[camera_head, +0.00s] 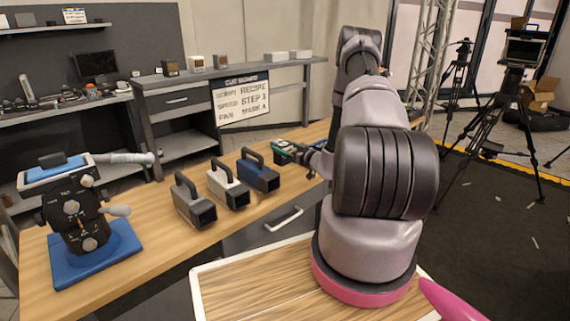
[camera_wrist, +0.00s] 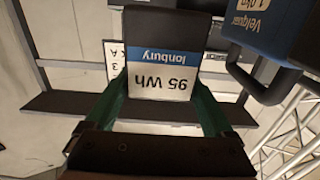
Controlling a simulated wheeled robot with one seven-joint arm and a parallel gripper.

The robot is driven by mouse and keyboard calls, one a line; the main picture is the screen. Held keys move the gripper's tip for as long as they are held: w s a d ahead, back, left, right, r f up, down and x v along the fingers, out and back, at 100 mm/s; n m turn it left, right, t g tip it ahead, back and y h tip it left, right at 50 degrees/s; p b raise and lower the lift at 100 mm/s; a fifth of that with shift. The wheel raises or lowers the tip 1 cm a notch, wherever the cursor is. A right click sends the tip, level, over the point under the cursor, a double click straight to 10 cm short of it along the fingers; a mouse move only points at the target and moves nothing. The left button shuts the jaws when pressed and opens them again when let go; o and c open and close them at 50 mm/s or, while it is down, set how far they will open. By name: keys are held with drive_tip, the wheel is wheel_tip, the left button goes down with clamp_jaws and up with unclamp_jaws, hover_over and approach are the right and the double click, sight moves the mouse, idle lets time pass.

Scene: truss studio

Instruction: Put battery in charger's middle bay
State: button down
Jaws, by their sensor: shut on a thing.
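My gripper (camera_head: 308,154) is past the row of handled units, close to the blue one at its right end. In the wrist view, my gripper (camera_wrist: 162,92) has its two green fingers shut on the sides of a dark battery (camera_wrist: 161,28). The battery's blue and white label reads "Ionbury 95 Wh", upside down in the picture. The battery appears held above the wooden table (camera_head: 110,284). I cannot pick out the charger or its bays in either view; my arm hides part of the table's right side.
Grey (camera_head: 194,204), white (camera_head: 228,187) and blue (camera_head: 258,172) handled units stand on the table. The blue unit shows close by in the wrist view (camera_wrist: 262,25). A dark device on a blue base (camera_head: 95,252) stands left. Behind are a workbench (camera_head: 195,98) and a sign (camera_head: 242,101).

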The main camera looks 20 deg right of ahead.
sight(288, 162)
drive_tip(key=shift+f, duration=2.95)
unclamp_jaws()
drive_tip(key=shift+f, duration=0.15)
